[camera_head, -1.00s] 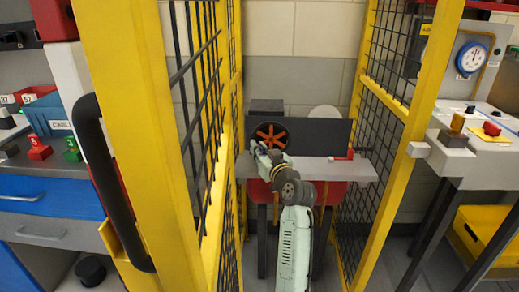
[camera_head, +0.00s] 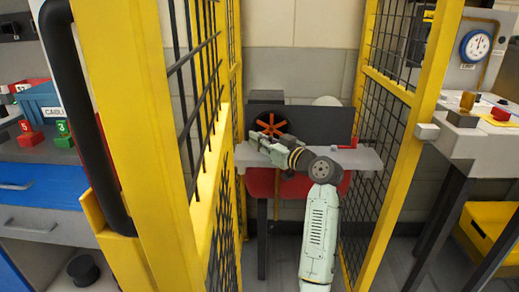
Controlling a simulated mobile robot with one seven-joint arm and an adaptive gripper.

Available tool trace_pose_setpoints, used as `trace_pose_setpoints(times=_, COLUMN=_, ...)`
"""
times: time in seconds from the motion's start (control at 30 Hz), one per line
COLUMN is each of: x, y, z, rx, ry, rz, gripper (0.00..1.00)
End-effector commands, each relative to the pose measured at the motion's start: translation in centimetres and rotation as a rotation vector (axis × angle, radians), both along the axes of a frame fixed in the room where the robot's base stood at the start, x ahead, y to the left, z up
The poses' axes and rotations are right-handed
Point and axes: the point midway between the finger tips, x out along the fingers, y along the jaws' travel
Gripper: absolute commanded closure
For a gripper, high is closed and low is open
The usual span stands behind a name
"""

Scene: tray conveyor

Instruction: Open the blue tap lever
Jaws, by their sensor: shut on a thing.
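My gripper (camera_head: 258,137) is at the left end of the grey shelf, in front of and beside the black wheel with orange spokes (camera_head: 273,124). It is small in the picture and shut, with its fingertips around what seems to be the blue tap lever. The lever itself is hidden by the gripper, so its angle cannot be told. A red lever (camera_head: 353,143) stands at the right end of the grey shelf (camera_head: 366,159), apart from my gripper.
A yellow post (camera_head: 150,150) and mesh panels flank the narrow bay on both sides. A dark panel (camera_head: 325,124) stands behind the shelf. A grey bench with a gauge (camera_head: 476,46) is at the right, and blue drawers (camera_head: 40,198) are at the left.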

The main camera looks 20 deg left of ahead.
Motion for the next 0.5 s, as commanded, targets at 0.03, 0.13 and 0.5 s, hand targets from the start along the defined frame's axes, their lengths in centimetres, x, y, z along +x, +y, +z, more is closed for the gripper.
trace_pose_setpoints(times=0.03, x=-0.06, y=-0.20, z=-0.38, rx=0.001, ry=-0.001, rz=0.030, gripper=1.00)
trace_pose_setpoints(times=0.13, x=-0.33, y=-0.41, z=-0.27, rx=0.002, ry=-0.001, rz=0.087, gripper=1.00)
trace_pose_setpoints(times=0.5, x=-0.91, y=-0.77, z=-0.03, rx=0.000, ry=0.001, rz=0.202, gripper=1.00)
